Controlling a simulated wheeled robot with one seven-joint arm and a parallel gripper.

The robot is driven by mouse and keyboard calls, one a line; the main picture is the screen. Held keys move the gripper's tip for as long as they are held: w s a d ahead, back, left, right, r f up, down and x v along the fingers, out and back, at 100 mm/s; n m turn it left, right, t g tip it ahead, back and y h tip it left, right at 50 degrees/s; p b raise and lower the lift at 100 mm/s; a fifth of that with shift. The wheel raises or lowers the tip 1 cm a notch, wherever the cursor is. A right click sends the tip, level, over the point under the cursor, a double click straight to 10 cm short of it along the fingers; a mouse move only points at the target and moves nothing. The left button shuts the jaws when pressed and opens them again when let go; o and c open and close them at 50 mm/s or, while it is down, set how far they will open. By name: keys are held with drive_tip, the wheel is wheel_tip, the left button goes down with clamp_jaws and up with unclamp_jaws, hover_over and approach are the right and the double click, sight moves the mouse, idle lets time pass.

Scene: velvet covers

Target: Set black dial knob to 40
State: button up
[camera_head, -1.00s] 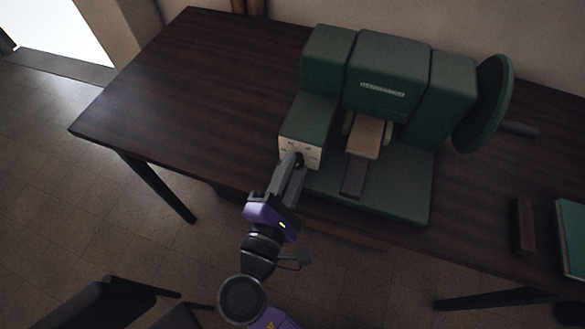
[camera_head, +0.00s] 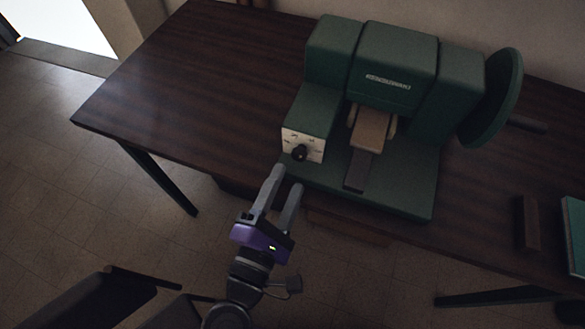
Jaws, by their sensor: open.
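The black dial knob (camera_head: 299,153) sits on a pale marked plate (camera_head: 289,142) on the front left of the green machine (camera_head: 392,72). The knob is in full view, but the numbers on the plate and the knob's setting are too small to read. My gripper (camera_head: 284,176) is open and empty. Its two grey fingers point up toward the knob and end a little below and in front of it, apart from it.
The machine stands on a dark wooden table (camera_head: 190,90), with a green wheel (camera_head: 490,97) at its right. A brown block (camera_head: 527,222) and a teal book-like object (camera_head: 575,235) lie at the right. The table's left part is clear. Dark chairs (camera_head: 95,298) stand at lower left.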

drive_tip(key=shift+v, duration=1.2)
